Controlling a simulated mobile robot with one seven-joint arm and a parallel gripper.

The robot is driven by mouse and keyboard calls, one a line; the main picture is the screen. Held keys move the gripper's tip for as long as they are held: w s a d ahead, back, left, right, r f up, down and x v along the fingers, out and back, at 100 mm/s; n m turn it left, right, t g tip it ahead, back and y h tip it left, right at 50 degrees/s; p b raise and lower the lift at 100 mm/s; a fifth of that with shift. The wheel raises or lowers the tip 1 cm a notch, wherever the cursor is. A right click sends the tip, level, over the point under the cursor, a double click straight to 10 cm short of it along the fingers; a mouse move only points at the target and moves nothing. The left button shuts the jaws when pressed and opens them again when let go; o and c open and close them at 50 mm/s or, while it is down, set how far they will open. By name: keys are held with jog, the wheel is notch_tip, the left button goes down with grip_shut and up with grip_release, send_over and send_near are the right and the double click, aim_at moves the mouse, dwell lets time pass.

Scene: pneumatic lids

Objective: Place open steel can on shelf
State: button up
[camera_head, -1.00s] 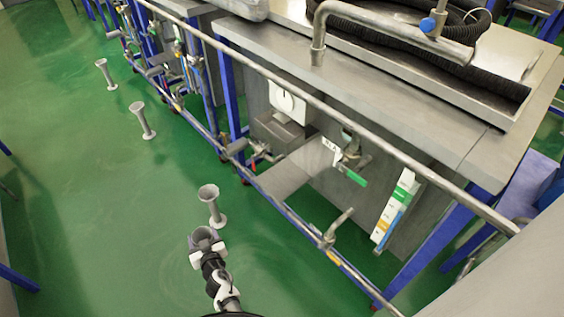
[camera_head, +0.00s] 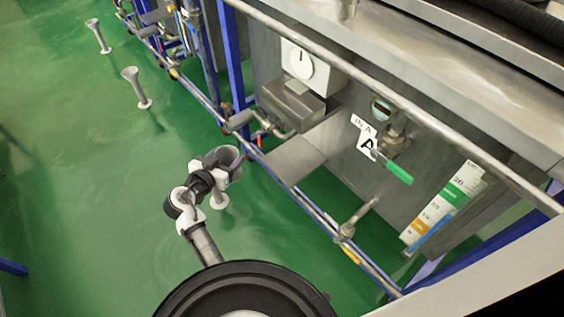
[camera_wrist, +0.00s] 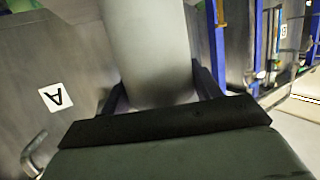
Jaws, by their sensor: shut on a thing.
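A grey steel can, open at the top, (camera_head: 230,158) is held upright or slightly tilted in my gripper (camera_head: 224,166) in the head view. In the wrist view, the can's grey side (camera_wrist: 148,45) fills the space between the two dark fingers (camera_wrist: 160,98), which are shut on it. Its lower part is largely hidden by my gripper. A flat grey shelf-like plate (camera_head: 300,152) juts out from the tank front, to the right of the can and apart from it in the picture.
A pipe rail (camera_head: 385,92) runs in front of the tank. A lower rail (camera_head: 325,222) with a valve (camera_head: 350,225) lies beside the plate. A green-handled valve (camera_head: 398,172) is near label A (camera_head: 367,147). Flared pedestals (camera_head: 137,88) stand on open green floor at left.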

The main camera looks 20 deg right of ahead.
jog(key=shift+s+d+r, duration=0.1)
jog(key=shift+s+r, duration=0.1)
jog(key=shift+s, duration=0.1)
jog(key=shift+d+r+m+g, duration=0.15)
jog(key=shift+d+m+g, duration=0.15)
jog(key=w+d+p, duration=0.2)
jog(key=w+d, duration=0.1)
jog(key=d, duration=0.6)
jog(key=w+d+p, duration=0.2)
jog(key=w+d, duration=0.1)
jog(key=d, duration=0.5)
jog(key=f, duration=0.4)
jog(key=d+f, duration=0.1)
jog(key=f, duration=0.1)
jog(key=shift+w+f+p, duration=0.2)
jog(key=shift+f+p, duration=0.05)
jog(key=shift+p, duration=0.1)
jog(key=shift+d+f, duration=0.1)
jog(key=shift+f, duration=0.2)
jog(key=shift+f, duration=0.2)
